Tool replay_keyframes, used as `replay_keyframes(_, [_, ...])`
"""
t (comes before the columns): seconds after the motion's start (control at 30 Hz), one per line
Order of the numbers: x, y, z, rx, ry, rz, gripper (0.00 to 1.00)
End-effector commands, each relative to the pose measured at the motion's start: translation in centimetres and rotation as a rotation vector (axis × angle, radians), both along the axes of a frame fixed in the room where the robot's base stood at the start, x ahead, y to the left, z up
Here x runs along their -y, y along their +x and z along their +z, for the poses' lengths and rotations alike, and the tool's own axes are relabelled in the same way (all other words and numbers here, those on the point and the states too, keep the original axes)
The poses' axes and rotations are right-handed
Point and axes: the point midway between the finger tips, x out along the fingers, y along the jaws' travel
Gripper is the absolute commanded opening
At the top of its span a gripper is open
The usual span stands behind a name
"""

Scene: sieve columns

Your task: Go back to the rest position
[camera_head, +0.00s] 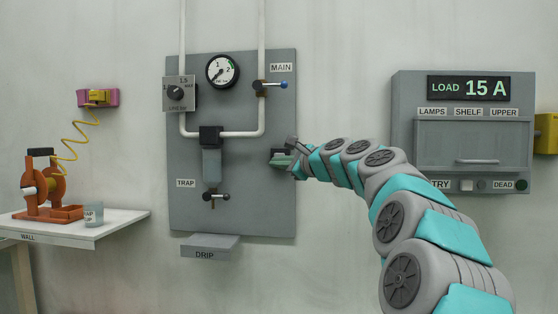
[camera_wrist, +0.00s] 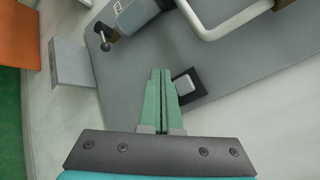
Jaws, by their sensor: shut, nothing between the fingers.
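My gripper (camera_head: 285,160) is in front of the lower right part of the grey wall panel (camera_head: 235,215) in the head view. In the wrist view my gripper (camera_wrist: 160,72) has its two green fingers together with nothing between them. A dark square with a light button (camera_wrist: 183,84) lies just beside the fingertips in the wrist view. I cannot tell whether the fingers touch it. In the head view this button is mostly hidden behind my gripper.
A DRIP ledge (camera_head: 210,246) juts out below. A shelf (camera_head: 120,222) stands left; a LOAD box (camera_head: 470,140) hangs right.

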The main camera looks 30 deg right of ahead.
Motion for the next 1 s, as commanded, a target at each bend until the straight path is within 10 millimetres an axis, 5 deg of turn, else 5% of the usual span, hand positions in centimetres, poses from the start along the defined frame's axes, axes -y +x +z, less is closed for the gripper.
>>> replay_keyframes(0.43, [-0.1,0.0,0.0,0.0,-0.002,0.0,0.0])
replay_keyframes(0.53, [-1.4,-0.2,-0.7,-0.017,-0.031,0.023,0.0])
replay_keyframes(0.63, [-4.7,-0.7,-2.6,-0.059,-0.12,0.082,0.0])
replay_keyframes(0.77, [-11.2,-2.8,-7.6,-0.15,-0.311,0.222,0.0])
replay_keyframes(1.0, [-21.1,-10.6,-18.7,-0.308,-0.707,0.54,0.0])
